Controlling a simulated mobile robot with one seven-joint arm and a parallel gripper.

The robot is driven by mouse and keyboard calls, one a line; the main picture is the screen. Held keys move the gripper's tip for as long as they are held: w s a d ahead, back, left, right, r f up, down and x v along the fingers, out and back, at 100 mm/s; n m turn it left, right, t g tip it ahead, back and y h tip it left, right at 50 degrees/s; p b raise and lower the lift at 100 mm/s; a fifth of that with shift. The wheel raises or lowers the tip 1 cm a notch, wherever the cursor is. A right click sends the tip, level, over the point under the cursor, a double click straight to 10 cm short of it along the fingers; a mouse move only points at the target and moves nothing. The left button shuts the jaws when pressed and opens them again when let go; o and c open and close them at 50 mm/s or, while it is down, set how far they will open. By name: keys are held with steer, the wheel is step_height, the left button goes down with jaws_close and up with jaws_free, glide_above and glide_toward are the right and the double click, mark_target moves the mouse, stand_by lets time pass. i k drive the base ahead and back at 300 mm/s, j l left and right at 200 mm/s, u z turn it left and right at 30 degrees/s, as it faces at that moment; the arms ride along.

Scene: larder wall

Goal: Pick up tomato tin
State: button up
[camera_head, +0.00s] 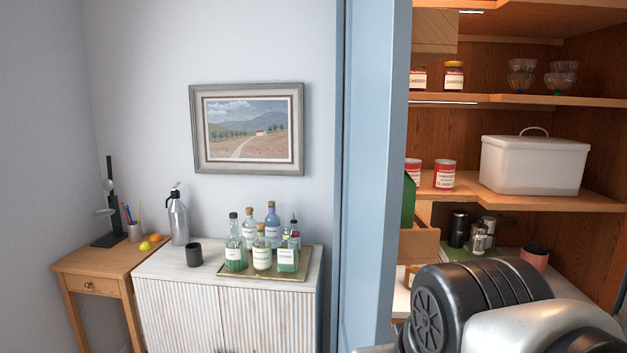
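A red tin (444,175) with a white label, which seems to read tomatoes, stands upright on the middle shelf (470,197) of the wooden larder. A second red and white tin (413,171) stands just left of it, partly cut off by the blue door frame. Its label cannot be read. My arm fills the lower right of the view, below and in front of the shelf. My gripper's fingers are not in view, and nothing touches the tins.
A white lidded bin (534,165) stands right of the tins. Jars (453,76) and glass bowls (521,75) sit on the shelf above. Dark canisters (458,229) and a pink pot (535,257) are below. The blue door frame (370,180) borders the larder's left side.

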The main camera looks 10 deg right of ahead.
mark_target(413, 167)
steer(key=l, duration=1.9)
steer(key=u, duration=0.05)
